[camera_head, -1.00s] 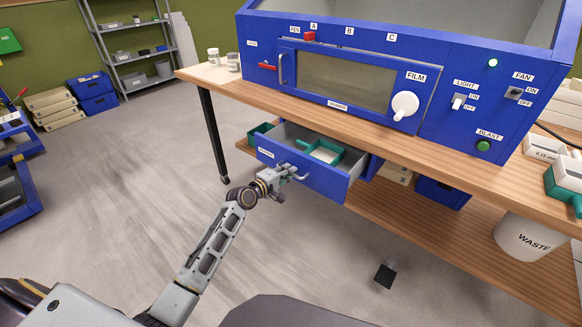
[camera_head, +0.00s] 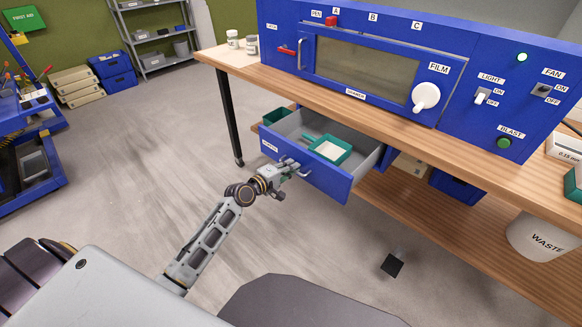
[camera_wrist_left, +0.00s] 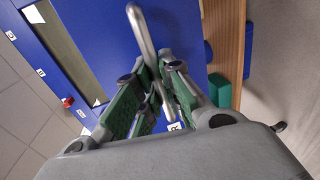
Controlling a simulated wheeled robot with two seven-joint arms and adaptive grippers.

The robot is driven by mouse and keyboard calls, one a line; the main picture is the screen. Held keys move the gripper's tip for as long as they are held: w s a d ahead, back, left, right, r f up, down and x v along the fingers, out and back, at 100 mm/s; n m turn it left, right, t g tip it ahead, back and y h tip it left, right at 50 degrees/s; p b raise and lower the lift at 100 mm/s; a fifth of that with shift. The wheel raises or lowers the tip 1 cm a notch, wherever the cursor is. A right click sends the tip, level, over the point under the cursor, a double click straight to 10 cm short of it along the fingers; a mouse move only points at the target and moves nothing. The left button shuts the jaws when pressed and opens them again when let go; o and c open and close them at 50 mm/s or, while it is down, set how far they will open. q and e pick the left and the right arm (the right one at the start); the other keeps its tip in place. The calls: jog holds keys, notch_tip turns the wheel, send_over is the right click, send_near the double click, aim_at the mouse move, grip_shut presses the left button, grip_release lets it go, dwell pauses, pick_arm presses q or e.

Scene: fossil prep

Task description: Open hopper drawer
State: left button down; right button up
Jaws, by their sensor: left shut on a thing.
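The blue hopper drawer (camera_head: 325,183) under the bench is pulled well out, and its grey inside shows. A green scoop-like tray (camera_head: 330,147) with pale material lies in it. My left gripper (camera_head: 279,174) is at the drawer front, shut on the metal bar handle (camera_head: 297,169). In the left wrist view the gripper's green-padded fingers (camera_wrist_left: 153,95) close around the handle (camera_wrist_left: 143,35), with the blue drawer front behind. My right gripper is not in view.
The blue cabinet (camera_head: 370,55) stands on the wooden bench (camera_head: 390,125) above the drawer. A waste bin (camera_head: 535,235) and a blue bin (camera_head: 457,188) are on the lower shelf.

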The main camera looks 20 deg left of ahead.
pick_arm(q)
jog(key=c, duration=1.5)
grip_release()
jog(key=shift+c, duration=0.2)
jog(key=shift+s, duration=0.1)
jog(key=v, duration=1.1)
jog(key=shift+s+a, duration=0.15)
jog(key=shift+s, duration=0.25)
jog(key=shift+r, duration=0.1)
